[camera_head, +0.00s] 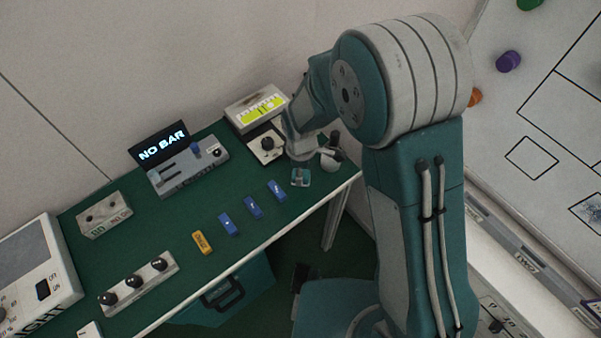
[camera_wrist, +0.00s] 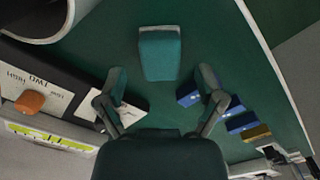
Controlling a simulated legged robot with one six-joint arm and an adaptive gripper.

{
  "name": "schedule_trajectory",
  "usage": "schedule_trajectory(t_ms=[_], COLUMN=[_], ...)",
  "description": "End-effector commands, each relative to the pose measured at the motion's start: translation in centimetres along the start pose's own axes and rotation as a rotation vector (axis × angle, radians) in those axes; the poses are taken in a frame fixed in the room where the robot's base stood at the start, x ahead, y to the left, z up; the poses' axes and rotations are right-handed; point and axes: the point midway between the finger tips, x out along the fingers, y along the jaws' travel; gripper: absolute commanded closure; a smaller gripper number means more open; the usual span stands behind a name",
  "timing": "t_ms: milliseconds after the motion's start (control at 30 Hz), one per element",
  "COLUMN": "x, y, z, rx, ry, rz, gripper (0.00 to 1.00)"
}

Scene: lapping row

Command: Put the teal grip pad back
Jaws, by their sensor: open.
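The teal grip pad (camera_wrist: 160,54) is a small teal block at the top middle of the wrist view, just beyond my fingertips. It appears to lie on the dark green bench top. In the head view a small teal piece (camera_head: 300,177) shows at the bench's right end, just below my gripper (camera_head: 302,152). My gripper also shows in the wrist view (camera_wrist: 161,82), with its two fingers spread wide and nothing between them. The pad lies ahead of the gap, apart from both fingers. My arm hides part of the bench's right end in the head view.
Several blue blocks (camera_head: 228,224) and a yellow block (camera_head: 202,243) lie in a row along the bench's front edge. Behind stand a grey device with a "NO BAR" screen (camera_head: 159,145), a yellow-green display box (camera_head: 257,108) and a knob plate (camera_head: 267,145). Mid-bench is clear.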

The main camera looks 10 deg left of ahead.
Motion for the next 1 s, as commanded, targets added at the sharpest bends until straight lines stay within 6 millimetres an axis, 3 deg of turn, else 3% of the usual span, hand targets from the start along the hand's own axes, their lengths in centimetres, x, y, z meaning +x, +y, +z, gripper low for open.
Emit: schedule_trajectory(t_ms=[200,400,833,1000], x=[-4.8,-8.2,-9.9,-13.7], y=[0.1,0.1,0.0,-0.1], z=[0.0,0.0,0.2,3.3], rx=[0.000,0.000,0.012,0.179], ry=[0.003,0.002,0.002,0.030], rz=[0.005,0.003,0.003,0.053], gripper=[0.13,0.13,0.13,0.13])
